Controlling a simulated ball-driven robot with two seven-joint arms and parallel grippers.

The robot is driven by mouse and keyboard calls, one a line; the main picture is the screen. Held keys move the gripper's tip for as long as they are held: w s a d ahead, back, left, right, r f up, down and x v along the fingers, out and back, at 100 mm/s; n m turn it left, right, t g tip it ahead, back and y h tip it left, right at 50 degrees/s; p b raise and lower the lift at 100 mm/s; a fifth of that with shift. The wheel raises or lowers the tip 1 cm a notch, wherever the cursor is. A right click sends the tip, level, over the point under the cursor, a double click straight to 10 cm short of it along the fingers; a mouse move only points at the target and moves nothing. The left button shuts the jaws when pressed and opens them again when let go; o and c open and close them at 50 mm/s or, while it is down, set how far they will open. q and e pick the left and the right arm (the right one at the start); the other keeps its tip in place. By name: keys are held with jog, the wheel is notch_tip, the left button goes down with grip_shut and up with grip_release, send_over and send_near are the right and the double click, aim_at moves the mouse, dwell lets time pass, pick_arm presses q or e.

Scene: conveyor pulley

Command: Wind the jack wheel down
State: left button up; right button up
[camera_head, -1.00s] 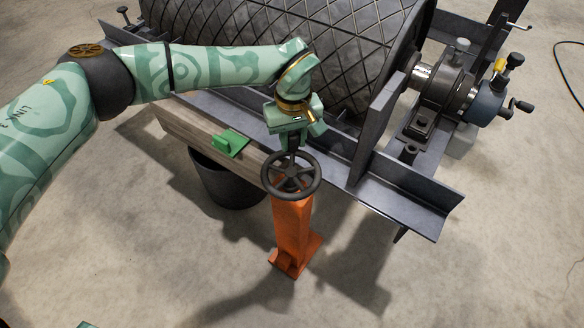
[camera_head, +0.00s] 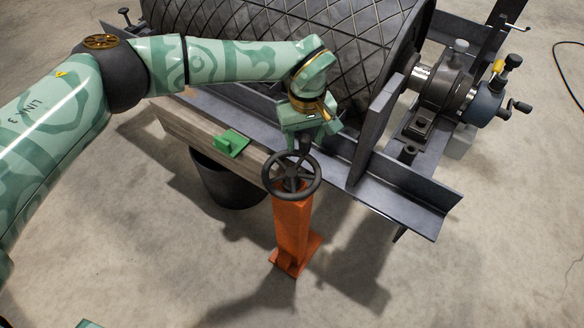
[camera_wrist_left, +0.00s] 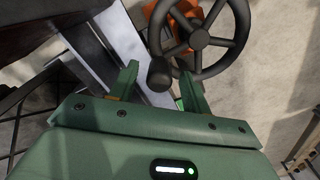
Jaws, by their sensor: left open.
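The jack wheel (camera_head: 268,188) is a dark spoked handwheel on top of an orange jack post (camera_head: 292,235). In the left wrist view the wheel (camera_wrist_left: 200,38) fills the upper right, and a dark round handle knob (camera_wrist_left: 160,74) stands out from its rim. My left gripper (camera_head: 304,148) is above the far side of the wheel. Its two fingers (camera_wrist_left: 158,70) are apart, with the knob appearing between their tips. I cannot tell whether either finger touches it. My right gripper is not in view.
A wooden beam (camera_head: 180,131) with a green block (camera_head: 231,142) on it lies to the left. A dark bucket (camera_head: 225,185) stands under it. The large ribbed drum (camera_head: 290,45) and its steel frame (camera_head: 400,200) are behind and right. The floor in front is clear.

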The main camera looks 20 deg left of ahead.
pick_arm(q)
notch_tip(320, 180, up, 6)
jog(key=shift+f+p, duration=0.15)
jog(key=shift+p, duration=1)
jog(key=shift+f, duration=0.1)
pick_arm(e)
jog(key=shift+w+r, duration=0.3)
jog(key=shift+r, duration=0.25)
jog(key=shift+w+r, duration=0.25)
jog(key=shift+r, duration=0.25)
